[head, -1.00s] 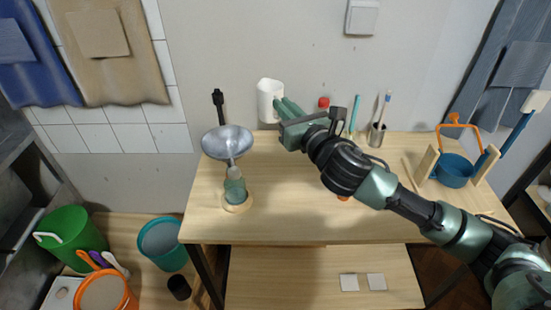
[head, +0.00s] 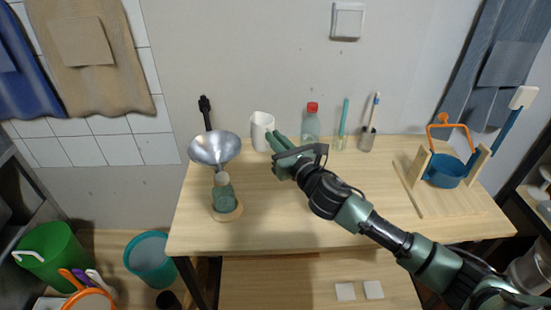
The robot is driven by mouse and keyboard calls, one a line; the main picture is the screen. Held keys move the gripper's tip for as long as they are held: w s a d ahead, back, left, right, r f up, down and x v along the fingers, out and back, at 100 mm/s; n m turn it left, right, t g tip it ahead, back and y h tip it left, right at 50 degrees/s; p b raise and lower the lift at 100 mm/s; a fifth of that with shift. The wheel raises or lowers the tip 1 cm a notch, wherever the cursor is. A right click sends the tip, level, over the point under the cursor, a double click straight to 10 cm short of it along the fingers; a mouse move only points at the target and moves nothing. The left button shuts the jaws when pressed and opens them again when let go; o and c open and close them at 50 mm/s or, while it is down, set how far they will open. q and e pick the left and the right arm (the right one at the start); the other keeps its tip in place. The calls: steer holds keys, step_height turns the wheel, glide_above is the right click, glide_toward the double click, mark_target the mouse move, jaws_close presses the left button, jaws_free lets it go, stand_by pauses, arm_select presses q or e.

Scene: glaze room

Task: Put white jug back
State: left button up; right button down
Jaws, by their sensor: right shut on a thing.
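The white jug (head: 261,128) is upright at the back of the wooden table, left of centre, near the wall. My right gripper (head: 275,137) reaches it from the right and is shut on its right side, where the handle would be; the fingers hide that part. The jug's base looks level with the tabletop, but I cannot tell for sure whether it touches. My left gripper is not in view.
A metal funnel (head: 215,150) sits over a green glass bottle (head: 223,192) left of the jug. A red-capped bottle (head: 311,124), a glass with a green rod (head: 342,136) and a brush cup (head: 367,140) stand to the right. A blue pot (head: 445,171) hangs in a wooden stand. The table's front middle is clear.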

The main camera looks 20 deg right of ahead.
steer(key=shift+f+b, duration=0.5)
steer(key=shift+f, duration=2.3)
steer(key=c, duration=1.5)
jaws_free()
steer(key=shift+f, duration=0.15)
steer(key=shift+r, duration=0.2)
steer(key=shift+s+f, duration=0.15)
steer(key=shift+s, duration=0.15)
steer(key=s, duration=0.3)
steer(key=s+d+b, duration=0.1)
steer(key=s, duration=0.3)
steer(key=s+d, duration=0.1)
steer(key=s, duration=0.3)
steer(key=shift+s+d, duration=0.1)
steer(key=shift+s, duration=0.05)
